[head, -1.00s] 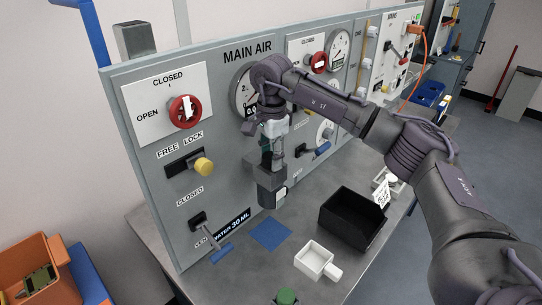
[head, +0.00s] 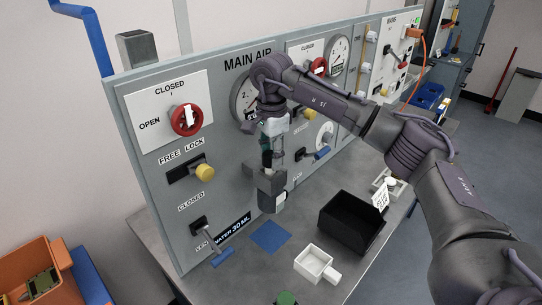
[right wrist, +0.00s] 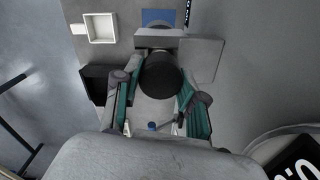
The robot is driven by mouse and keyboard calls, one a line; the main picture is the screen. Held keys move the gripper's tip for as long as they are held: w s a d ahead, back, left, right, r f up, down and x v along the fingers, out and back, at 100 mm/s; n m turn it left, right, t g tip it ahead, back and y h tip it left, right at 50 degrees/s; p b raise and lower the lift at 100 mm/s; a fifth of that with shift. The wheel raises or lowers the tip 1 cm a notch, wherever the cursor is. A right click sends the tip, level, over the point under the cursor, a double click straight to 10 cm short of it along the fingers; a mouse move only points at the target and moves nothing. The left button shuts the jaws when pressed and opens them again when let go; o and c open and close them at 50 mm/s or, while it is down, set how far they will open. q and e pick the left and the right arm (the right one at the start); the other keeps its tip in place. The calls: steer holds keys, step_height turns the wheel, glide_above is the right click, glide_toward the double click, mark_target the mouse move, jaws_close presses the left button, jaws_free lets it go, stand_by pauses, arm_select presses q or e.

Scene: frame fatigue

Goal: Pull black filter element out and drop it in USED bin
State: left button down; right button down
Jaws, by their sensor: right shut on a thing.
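The black filter element (right wrist: 162,75) shows in the right wrist view as a round dark cylinder between the fingers. My right gripper (right wrist: 158,98) is shut on it; the gripper also shows in the head view (head: 272,160), in front of the panel. Grey block-like housing parts (head: 266,182) sit just below the fingers, with a pale bowl (head: 274,204) under them. I cannot tell how far the element is out of the housing. A black open bin (head: 350,224) stands to the right, with a white card (head: 380,197) too small to read. My left gripper is not in view.
A blue mat (head: 271,237) and a small white tray (head: 314,263) lie on the grey bench. The upright panel (head: 160,175) carries a red knob (head: 186,120), a yellow knob (head: 205,172) and several gauges and levers. An orange crate (head: 32,272) stands at the lower left.

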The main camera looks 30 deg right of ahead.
mark_target(271, 153)
steer(key=shift+r+p, duration=1.4)
steer(key=shift+r, duration=0.7)
steer(key=shift+r, duration=0.1)
steer(key=shift+r+p, duration=1.55)
steer(key=shift+r, duration=0.4)
steer(key=shift+f, duration=0.15)
